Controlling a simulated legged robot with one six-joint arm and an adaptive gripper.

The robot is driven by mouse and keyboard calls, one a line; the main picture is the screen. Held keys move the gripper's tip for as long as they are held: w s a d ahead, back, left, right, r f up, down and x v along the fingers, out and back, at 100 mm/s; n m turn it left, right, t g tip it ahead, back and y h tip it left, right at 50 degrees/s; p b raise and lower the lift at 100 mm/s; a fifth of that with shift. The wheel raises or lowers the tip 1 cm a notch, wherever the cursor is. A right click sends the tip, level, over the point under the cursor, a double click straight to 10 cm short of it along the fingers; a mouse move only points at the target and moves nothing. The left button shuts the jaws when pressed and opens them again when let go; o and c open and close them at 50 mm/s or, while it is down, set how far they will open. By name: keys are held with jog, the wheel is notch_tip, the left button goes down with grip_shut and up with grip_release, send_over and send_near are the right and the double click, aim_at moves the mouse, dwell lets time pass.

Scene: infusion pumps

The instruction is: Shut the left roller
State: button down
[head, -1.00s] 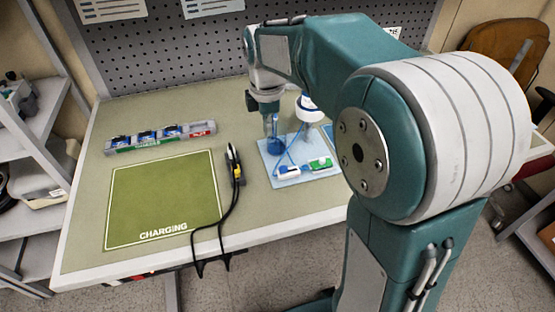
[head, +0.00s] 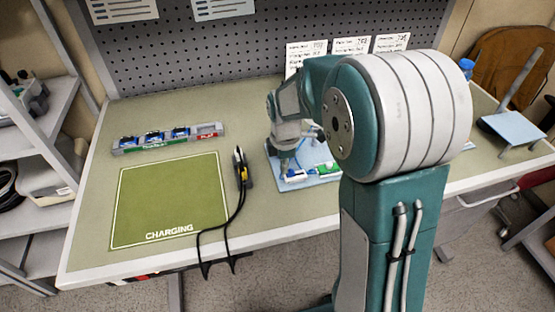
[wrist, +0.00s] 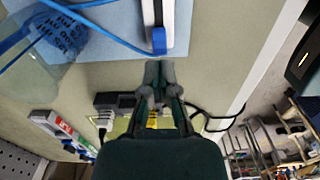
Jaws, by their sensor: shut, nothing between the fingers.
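The left roller clamp (head: 296,175), white with blue, lies near the front edge of a pale blue mat (head: 318,153). In the wrist view its white body runs up the top of the picture and its blue end (wrist: 159,40) points at my fingers. My gripper (wrist: 159,68) is shut and empty, its tips just short of that blue end; I cannot tell whether they touch. In the head view my gripper (head: 286,168) is low over the mat's left side, close by the clamp. A green and white clamp (head: 325,169) lies to the right.
Blue tubing (wrist: 95,22) and a clear container with blue print (wrist: 50,40) are at the upper left in the wrist view. A black device with cables (head: 241,170) lies left of the mat. Beyond are a green charging pad (head: 170,200) and a battery strip (head: 165,138).

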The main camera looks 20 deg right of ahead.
jog(key=shift+f, duration=0.1)
jog(key=shift+d, duration=1.85)
jog(key=a+r, duration=0.3)
jog(key=shift+a+r, duration=0.15)
notch_tip(320, 180, up, 9)
jog(key=shift+d+r, duration=0.2)
